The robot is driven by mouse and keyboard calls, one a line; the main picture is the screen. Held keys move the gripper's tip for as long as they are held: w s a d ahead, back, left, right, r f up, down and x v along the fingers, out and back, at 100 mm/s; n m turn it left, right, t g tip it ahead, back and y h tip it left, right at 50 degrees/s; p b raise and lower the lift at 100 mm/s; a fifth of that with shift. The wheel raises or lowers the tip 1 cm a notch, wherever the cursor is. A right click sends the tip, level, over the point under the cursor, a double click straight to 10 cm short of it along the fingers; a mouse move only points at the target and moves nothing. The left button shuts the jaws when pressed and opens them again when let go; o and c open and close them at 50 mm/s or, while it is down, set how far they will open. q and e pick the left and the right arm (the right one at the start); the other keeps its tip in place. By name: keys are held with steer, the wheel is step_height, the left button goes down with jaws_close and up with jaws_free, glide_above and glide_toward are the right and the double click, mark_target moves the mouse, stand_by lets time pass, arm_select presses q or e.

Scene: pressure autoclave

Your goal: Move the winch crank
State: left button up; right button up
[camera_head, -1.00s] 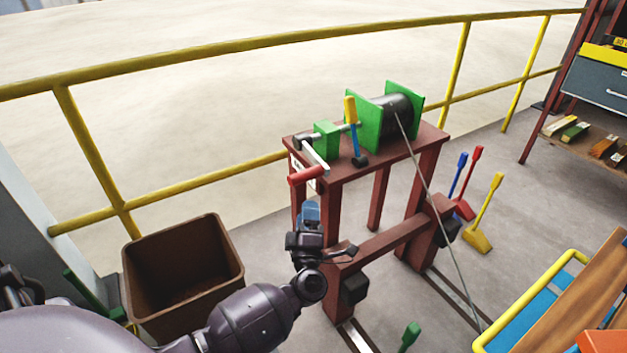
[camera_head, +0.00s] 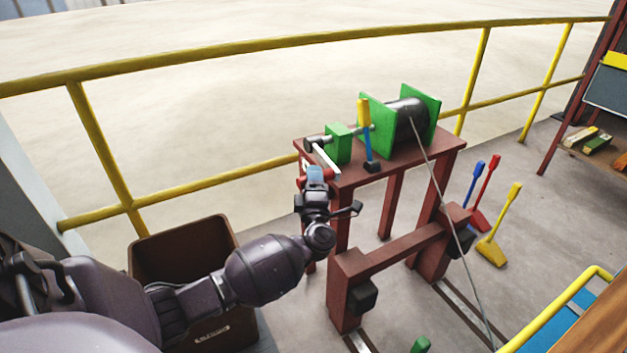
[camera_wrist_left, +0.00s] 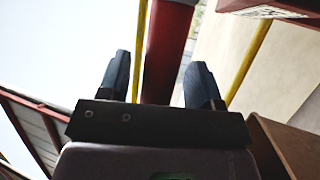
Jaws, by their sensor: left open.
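The winch has a dark drum (camera_head: 408,118) between green plates on a dark red stand (camera_head: 400,160). Its crank has a grey arm (camera_head: 328,159) at the left end of the shaft and a red handle, largely hidden behind my left gripper (camera_head: 316,174). That gripper is open, with its fingers over the handle in the head view; I cannot tell whether they touch it. In the left wrist view the fingers (camera_wrist_left: 157,64) are apart, with a red bar behind the gap that looks like a stand leg. My right gripper is not in view.
A lever with a yellow grip (camera_head: 364,120) stands beside the crank. A yellow railing (camera_head: 250,180) runs behind the stand. A brown bin (camera_head: 190,245) is below my left arm. Blue, red and yellow levers (camera_head: 497,225) stand right of the winch. A cable (camera_head: 447,205) runs down from the drum.

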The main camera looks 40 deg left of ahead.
arm_select(q)
steer(key=shift+w+a+r, duration=0.1)
steer(key=shift+w+a, duration=0.2)
jaws_close()
steer(key=shift+d, duration=0.1)
